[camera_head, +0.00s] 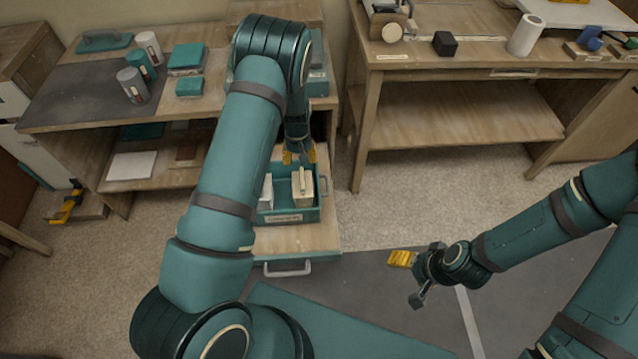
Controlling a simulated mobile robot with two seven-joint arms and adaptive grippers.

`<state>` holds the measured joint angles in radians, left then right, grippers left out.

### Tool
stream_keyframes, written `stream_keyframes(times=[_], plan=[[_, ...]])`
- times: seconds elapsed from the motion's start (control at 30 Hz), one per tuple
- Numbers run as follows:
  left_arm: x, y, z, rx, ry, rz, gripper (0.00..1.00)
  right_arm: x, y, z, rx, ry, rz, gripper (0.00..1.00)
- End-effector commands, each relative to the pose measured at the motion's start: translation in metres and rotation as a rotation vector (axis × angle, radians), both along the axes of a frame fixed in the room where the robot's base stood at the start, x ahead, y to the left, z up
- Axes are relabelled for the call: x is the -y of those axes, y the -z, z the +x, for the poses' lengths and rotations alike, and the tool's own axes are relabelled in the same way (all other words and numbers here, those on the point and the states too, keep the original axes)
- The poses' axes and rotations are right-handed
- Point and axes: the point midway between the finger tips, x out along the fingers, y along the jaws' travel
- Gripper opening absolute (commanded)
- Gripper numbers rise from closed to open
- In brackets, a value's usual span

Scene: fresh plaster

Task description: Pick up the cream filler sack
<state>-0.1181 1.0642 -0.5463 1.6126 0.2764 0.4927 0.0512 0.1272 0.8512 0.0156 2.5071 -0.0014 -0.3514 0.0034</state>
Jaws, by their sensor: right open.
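The cream filler sack (303,190) stands in the right part of a teal bin (292,217), which sits on a pulled-out wooden drawer or shelf. My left gripper (299,157) points down just above the sack. Its two yellow fingertips are apart, with nothing seen between them. A small gap seems to lie between the fingertips and the sack's top. My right gripper (403,259) is open and empty, off to the right of the bin over the dark grey floor area.
A white item (266,192) stands in the bin's left part, partly behind my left arm. The left bench (60,125) carries cans and teal boxes. The right bench (440,58) holds a black block (445,44) and a white roll (525,36).

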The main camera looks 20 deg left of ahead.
Motion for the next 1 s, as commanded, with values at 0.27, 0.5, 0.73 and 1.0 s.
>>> stream_keyframes(times=[0.27,0.5,0.73,1.0], plan=[[-0.002,0.027,0.003,-0.004,-0.004,0.004,0.48,0.0,0.007,0.001,0.002,0.001,0.0,0.69],[-0.002,0.07,0.003,-0.003,-0.003,0.003,0.48,0.0,0.016,0.003,0.007,0.002,-0.001,0.69],[-0.002,0.085,0.003,0.0,-0.003,0.004,0.48,0.001,0.018,0.003,0.008,0.002,-0.002,0.69],[-0.004,0.113,0.002,-0.002,-0.002,0.004,0.48,0.001,0.027,0.005,0.012,0.002,-0.003,0.69]])
